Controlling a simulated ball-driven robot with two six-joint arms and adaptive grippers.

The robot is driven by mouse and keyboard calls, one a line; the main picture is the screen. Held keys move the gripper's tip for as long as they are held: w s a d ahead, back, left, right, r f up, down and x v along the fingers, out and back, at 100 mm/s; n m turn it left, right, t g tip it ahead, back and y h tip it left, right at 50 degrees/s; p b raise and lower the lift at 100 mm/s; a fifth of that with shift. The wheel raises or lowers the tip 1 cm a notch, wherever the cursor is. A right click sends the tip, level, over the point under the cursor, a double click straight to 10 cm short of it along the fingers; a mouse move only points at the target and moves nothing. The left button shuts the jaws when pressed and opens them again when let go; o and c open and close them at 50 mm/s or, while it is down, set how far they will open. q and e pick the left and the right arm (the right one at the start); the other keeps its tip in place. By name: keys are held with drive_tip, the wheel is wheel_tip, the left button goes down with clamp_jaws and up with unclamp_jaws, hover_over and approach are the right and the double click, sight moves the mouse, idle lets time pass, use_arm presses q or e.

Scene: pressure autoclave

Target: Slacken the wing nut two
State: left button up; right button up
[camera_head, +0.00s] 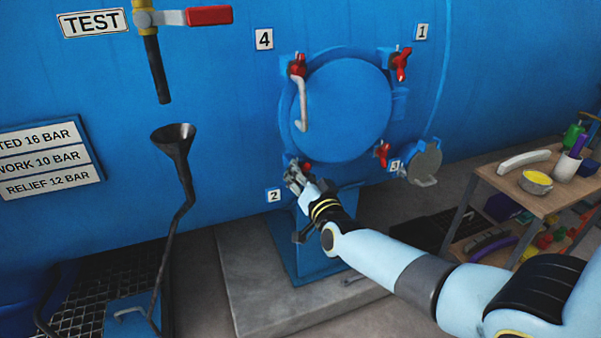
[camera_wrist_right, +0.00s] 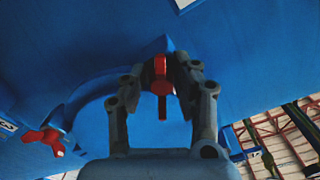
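Wing nut two is the red wing nut (camera_head: 306,167) beside the "2" plate (camera_head: 274,195), at the lower left of the round blue door (camera_head: 348,105). My right gripper (camera_head: 294,174) is at this nut and partly hides it in the head view. In the right wrist view the red nut (camera_wrist_right: 160,75) stands between the two fingertips of my right gripper (camera_wrist_right: 160,80), one finger on each side. The fingers are apart, with narrow gaps seen beside the nut; light contact cannot be ruled out. My left gripper is not in view.
Other red wing nuts sit by plates 4 (camera_head: 297,66), 1 (camera_head: 402,64) and 3 (camera_head: 382,154). A white handle (camera_head: 302,103) crosses the door's left side. A black funnel pipe (camera_head: 175,170) stands left. A cluttered wooden table (camera_head: 515,190) stands right.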

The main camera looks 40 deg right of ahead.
drive_tip(key=shift+r, duration=0.1)
drive_tip(key=v, duration=1.2)
drive_tip(key=s+a+f+n+g+y+b, duration=0.1)
drive_tip(key=s+f+n+g+b, duration=0.15)
drive_tip(key=s+f, duration=0.6)
drive_tip(key=s+a+f+n+g+y+b, duration=0.1)
drive_tip(key=s+f+g+b, duration=0.15)
drive_tip(key=f, duration=1.15)
drive_tip(key=s+f+n+g+y+b, duration=0.15)
drive_tip(key=s+f+b, duration=0.35)
drive_tip(key=f, duration=0.6)
drive_tip(key=s+f+n+g, duration=0.2)
drive_tip(key=s+f+g, duration=0.3)
drive_tip(key=s, duration=0.9)
drive_tip(key=s+f+n+g, duration=0.2)
drive_tip(key=s+f+g, duration=0.3)
drive_tip(key=s+f, duration=0.4)
drive_tip(key=s, duration=0.5)
drive_tip(key=shift+a, duration=0.3)
